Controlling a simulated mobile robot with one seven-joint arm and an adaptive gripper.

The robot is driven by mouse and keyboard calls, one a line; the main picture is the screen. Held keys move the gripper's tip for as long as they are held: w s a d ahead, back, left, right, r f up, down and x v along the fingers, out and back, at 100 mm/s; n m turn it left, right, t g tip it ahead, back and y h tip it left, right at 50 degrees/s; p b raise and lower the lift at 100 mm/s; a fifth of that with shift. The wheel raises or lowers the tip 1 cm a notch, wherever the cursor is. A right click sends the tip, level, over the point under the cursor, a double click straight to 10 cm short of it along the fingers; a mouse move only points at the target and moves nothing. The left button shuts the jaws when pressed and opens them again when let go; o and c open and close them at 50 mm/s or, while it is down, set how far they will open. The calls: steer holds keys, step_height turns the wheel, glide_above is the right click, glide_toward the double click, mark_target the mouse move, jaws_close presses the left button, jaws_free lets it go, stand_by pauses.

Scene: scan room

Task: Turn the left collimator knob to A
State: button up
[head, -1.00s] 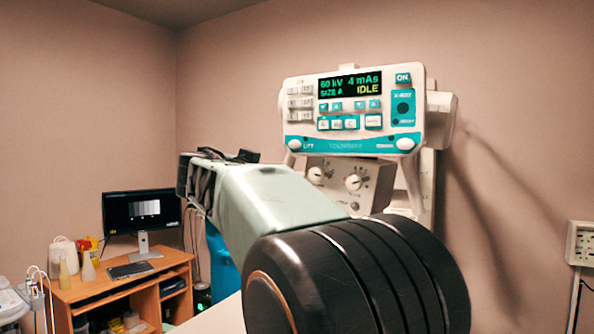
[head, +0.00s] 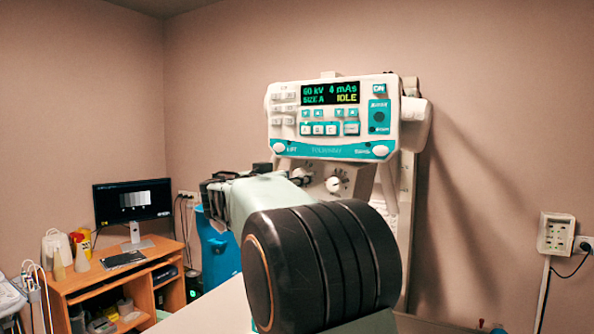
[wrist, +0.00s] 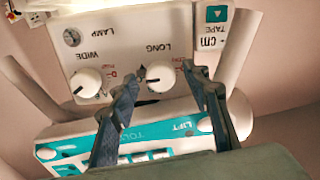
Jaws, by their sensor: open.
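The collimator panel (wrist: 125,22) appears upside down in the wrist view, below the console in the head view. The other knob, labelled WIDE (wrist: 86,85), is on the left in the wrist view and the right in the head view (head: 335,184). My gripper (wrist: 160,74) is open. In the wrist view its fingers flank the LONG knob; I cannot tell contact. The knob's letters are too small to read.
The console (head: 333,118) with a lit display and buttons sits just above the knobs. A support bar (wrist: 236,48) stands beside the panel. A desk with a monitor (head: 132,203) is at the far left, and a wall socket box (head: 556,235) at the right.

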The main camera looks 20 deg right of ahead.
steer(key=shift+x, duration=0.8)
steer(key=shift+c, duration=0.7)
steer(key=c, duration=1)
